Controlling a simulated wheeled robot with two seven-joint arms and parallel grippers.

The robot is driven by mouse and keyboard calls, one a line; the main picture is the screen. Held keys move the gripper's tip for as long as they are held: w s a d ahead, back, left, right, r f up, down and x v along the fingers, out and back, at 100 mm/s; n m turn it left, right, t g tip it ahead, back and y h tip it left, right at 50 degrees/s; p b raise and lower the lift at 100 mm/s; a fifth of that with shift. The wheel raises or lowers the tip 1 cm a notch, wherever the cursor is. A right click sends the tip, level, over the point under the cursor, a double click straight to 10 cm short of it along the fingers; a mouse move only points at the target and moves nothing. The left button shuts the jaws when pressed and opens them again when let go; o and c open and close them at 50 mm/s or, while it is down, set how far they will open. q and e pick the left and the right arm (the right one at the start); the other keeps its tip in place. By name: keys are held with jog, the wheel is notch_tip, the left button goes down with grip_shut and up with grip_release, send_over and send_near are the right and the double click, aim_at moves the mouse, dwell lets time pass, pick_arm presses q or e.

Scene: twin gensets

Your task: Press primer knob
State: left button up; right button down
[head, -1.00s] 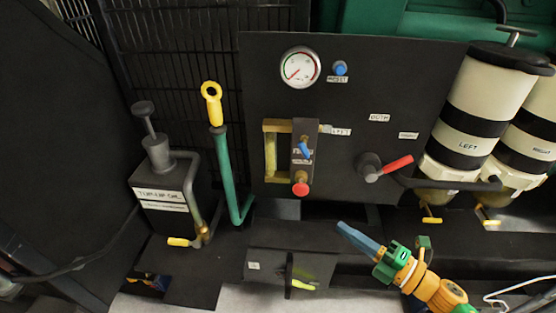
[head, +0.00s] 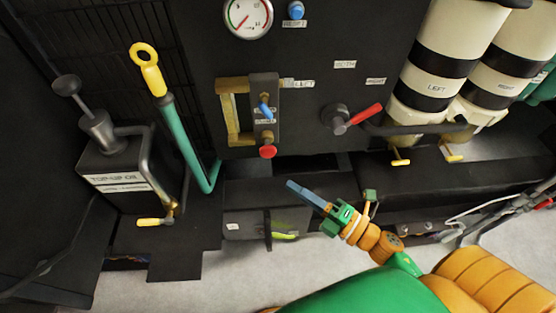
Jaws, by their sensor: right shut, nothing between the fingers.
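No label that I can read says primer, so I cannot tell which part is the primer knob. A red knob (head: 267,151) sits at the bottom of a small bracket on the dark panel (head: 300,60), below a blue lever (head: 266,107). A black round knob (head: 67,85) tops the rod of the top-up oil can (head: 115,170) at left. My right gripper (head: 293,188) is shut and empty, below and right of the red knob in the picture and apart from it. Its blue fingers point up and left. My left gripper is out of view.
A gauge (head: 248,15) and blue button (head: 296,10) are on the panel. A red-handled valve (head: 352,117) is at its right. Banded filters (head: 445,60) stand farther right. A green pipe with a yellow ring handle (head: 147,70) rises at left. Grey floor (head: 230,285) is clear in front.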

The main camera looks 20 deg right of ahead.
aim_at(263, 154)
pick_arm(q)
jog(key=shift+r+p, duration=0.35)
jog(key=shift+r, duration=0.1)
pick_arm(e)
jog(key=w, duration=0.2)
jog(key=w+a, duration=0.1)
jog(key=w, duration=0.4)
jog(key=shift+w+a+r, duration=0.35)
